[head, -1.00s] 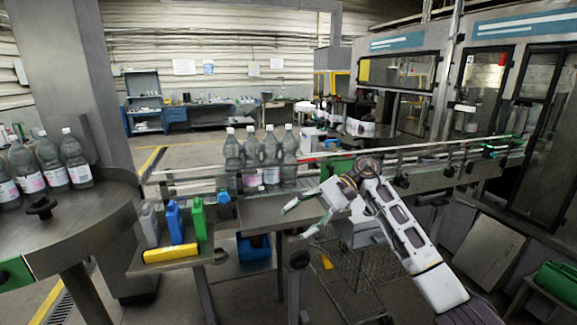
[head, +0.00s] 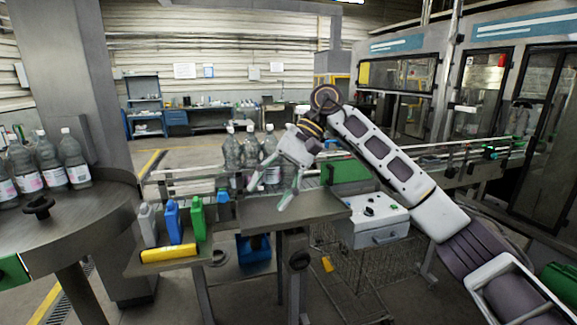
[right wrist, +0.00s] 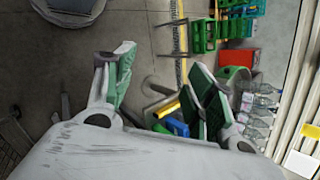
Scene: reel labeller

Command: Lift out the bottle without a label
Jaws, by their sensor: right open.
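A row of clear grey bottles with white caps stands upright on the conveyor (head: 180,190). The left bottle (head: 232,154) shows no label that I can make out. A middle bottle (head: 250,150) is partly covered, and the bottle beside it (head: 269,146) shows a pale label low down. The right end of the row is hidden behind my right gripper (head: 266,197). That gripper is open and empty, fingers pointing down and left in front of the row. In the right wrist view its fingers (right wrist: 160,62) are spread, with bottles (right wrist: 262,108) to their right. My left gripper is not in view.
Labelled bottles (head: 77,160) stand on the round table (head: 110,200) at left. Grey, blue and green containers (head: 197,218) and a yellow one (head: 169,253) sit on a low shelf. A grey control box (head: 375,222) stands right of the steel plate (head: 320,207).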

